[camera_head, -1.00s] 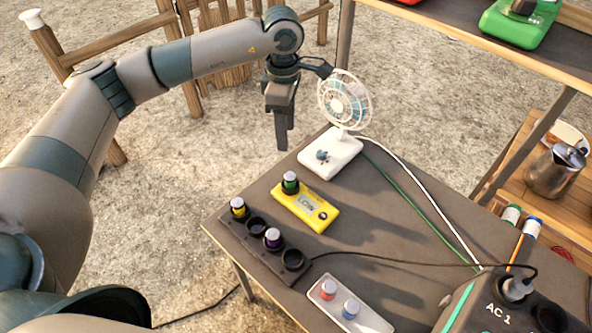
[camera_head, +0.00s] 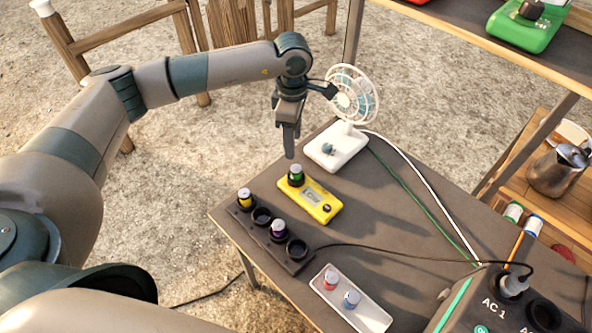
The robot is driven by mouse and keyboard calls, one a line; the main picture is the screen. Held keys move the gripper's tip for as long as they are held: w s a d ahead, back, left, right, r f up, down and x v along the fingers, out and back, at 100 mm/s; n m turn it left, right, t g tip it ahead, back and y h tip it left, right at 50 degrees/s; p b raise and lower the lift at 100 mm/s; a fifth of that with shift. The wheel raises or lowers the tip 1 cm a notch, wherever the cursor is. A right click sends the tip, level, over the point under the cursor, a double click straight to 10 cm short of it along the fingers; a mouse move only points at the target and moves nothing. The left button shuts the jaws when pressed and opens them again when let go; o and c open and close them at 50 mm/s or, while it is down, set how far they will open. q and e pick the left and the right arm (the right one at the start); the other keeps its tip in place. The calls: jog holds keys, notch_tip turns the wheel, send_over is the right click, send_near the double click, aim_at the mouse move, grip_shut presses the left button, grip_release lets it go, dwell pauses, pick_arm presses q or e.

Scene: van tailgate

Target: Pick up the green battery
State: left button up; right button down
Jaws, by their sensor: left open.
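The green battery (camera_head: 296,175) stands upright in the socket at the left end of a yellow tester (camera_head: 312,202) on the dark table. It has a pale top and a green body. My left gripper (camera_head: 290,155) points down just above and slightly left of the battery, apart from it in the picture. Its fingers are seen nearly edge-on, and it is open with nothing visible between them. My right gripper is not in view.
A black holder (camera_head: 250,228) carries a yellow and a purple battery beside empty sockets. A white fan (camera_head: 338,148) stands close behind the gripper. A pale tray (camera_head: 362,315) holds red and blue batteries. A dark power box (camera_head: 480,310) and cables occupy the right.

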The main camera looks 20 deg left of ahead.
pick_arm(q)
jog(key=p, duration=0.2)
send_over(296, 167)
jog(key=f, duration=0.5)
jog(key=shift+a+f, duration=0.4)
jog(key=shift+f, duration=0.2)
jog(key=shift+d+f+p, duration=0.15)
jog(key=shift+f+p, duration=0.2)
jog(key=shift+p, duration=0.15)
jog(key=f+p, duration=0.1)
jog(key=f, duration=0.2)
jog(key=shift+s+d+p, duration=0.1)
jog(key=shift+d+p, duration=0.2)
jog(key=shift+p, duration=0.1)
jog(key=shift+f, duration=0.75)
jog(key=shift+c, duration=0.2)
grip_shut()
